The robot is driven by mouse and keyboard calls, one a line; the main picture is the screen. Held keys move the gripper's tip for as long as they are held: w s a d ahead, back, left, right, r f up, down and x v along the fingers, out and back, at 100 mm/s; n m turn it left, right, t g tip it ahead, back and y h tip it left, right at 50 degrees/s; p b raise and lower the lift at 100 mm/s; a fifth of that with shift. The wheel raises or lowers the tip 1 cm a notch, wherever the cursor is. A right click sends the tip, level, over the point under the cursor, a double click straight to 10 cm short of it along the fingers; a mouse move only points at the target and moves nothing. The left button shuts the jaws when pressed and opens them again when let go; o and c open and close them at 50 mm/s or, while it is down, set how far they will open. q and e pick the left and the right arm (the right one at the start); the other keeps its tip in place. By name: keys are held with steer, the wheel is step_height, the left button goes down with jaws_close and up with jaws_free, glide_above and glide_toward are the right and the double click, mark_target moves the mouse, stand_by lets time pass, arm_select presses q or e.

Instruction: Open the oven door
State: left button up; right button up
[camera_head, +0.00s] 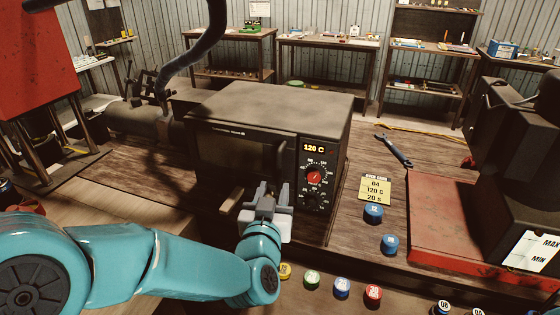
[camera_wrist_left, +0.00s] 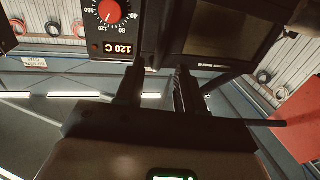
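The oven (camera_head: 265,112) is a dark box on the wooden bench, with its door (camera_head: 235,150) shut at the front left. Its control panel (camera_head: 314,175) has a red knob and reads 120 C. My left gripper (camera_head: 270,190) is in front of the door's right edge, low, beside the panel. In the left wrist view the picture is upside down; the panel (camera_wrist_left: 97,22) is at left and the door window (camera_wrist_left: 225,28) at right. The two fingers (camera_wrist_left: 158,85) stand apart there, with a gap between them. Whether they touch the door handle is unclear. My right gripper is not seen.
A wrench (camera_head: 395,149), a yellow note card (camera_head: 376,189) and blue caps (camera_head: 374,213) lie right of the oven. A red plate (camera_head: 440,225) with dark machinery is farther right. Several coloured caps (camera_head: 342,287) line the front. Shelves stand at the back.

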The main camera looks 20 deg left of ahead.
mark_target(279, 168)
arm_select(q)
steer(key=w+p, duration=0.1)
steer(key=w, duration=0.2)
steer(key=w+a, duration=0.1)
steer(key=w, duration=0.2)
steer(key=w+p, duration=0.1)
steer(key=w, duration=0.2)
steer(key=shift+w+a+r+p, duration=0.1)
steer(key=shift+w+a+p, duration=0.15)
steer(key=shift+p, duration=0.05)
steer(key=shift+s+a+r, duration=0.1)
steer(key=shift+s, duration=0.1)
steer(key=shift+w, duration=0.2)
steer(key=c, duration=0.4)
jaws_close()
steer(key=shift+s, duration=0.1)
